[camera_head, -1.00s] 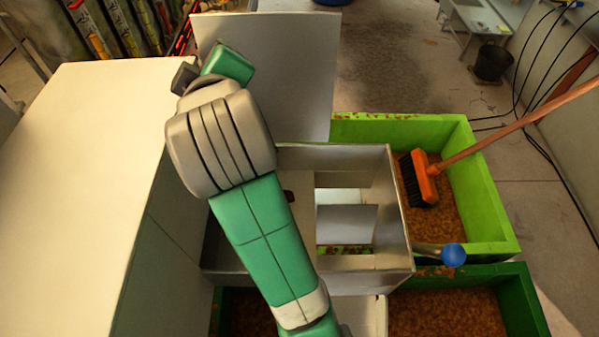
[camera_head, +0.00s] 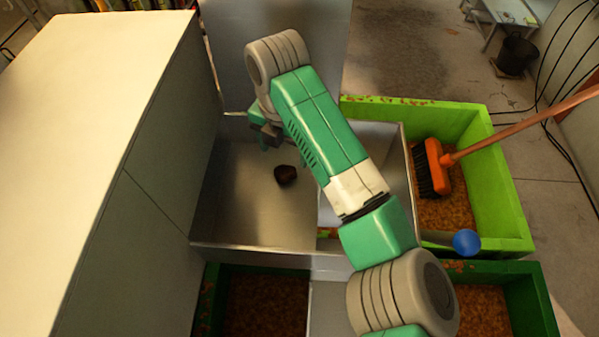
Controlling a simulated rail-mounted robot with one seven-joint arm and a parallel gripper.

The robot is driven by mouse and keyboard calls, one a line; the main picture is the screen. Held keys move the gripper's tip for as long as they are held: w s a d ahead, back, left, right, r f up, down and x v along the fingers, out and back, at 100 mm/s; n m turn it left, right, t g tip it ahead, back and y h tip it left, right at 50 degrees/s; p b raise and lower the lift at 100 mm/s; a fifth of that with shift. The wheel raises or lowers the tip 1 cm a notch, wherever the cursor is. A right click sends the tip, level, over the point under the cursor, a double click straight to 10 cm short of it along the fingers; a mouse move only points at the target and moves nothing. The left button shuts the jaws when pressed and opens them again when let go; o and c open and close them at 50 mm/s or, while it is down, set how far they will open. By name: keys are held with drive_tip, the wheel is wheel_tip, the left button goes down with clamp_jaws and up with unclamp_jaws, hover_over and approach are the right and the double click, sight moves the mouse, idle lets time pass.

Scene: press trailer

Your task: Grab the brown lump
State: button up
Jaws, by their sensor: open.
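The brown lump (camera_head: 286,175) is small and dark, and it lies on the floor of the grey metal tray (camera_head: 225,215), near the tray's middle. My gripper (camera_head: 268,138) is just above and to the left of the lump in the picture, over the back of the tray. It is open and apart from the lump. My forearm hides part of the gripper and the right part of the tray.
A light green bin (camera_head: 500,200) holds brown granules and an orange broom (camera_head: 433,168) on the right. Darker green bins (camera_head: 540,300) stand in front. A blue ball knob (camera_head: 466,242) sticks out at right. A tall pale cabinet (camera_head: 90,130) borders the left. An upright metal panel (camera_head: 222,60) stands behind.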

sight(286, 169)
drive_tip(key=shift+a+f, duration=0.1)
drive_tip(key=shift+f, duration=1.25)
wheel_tip(286, 169, down, 5)
drive_tip(key=shift+f, duration=0.1)
drive_tip(key=c, duration=1.1)
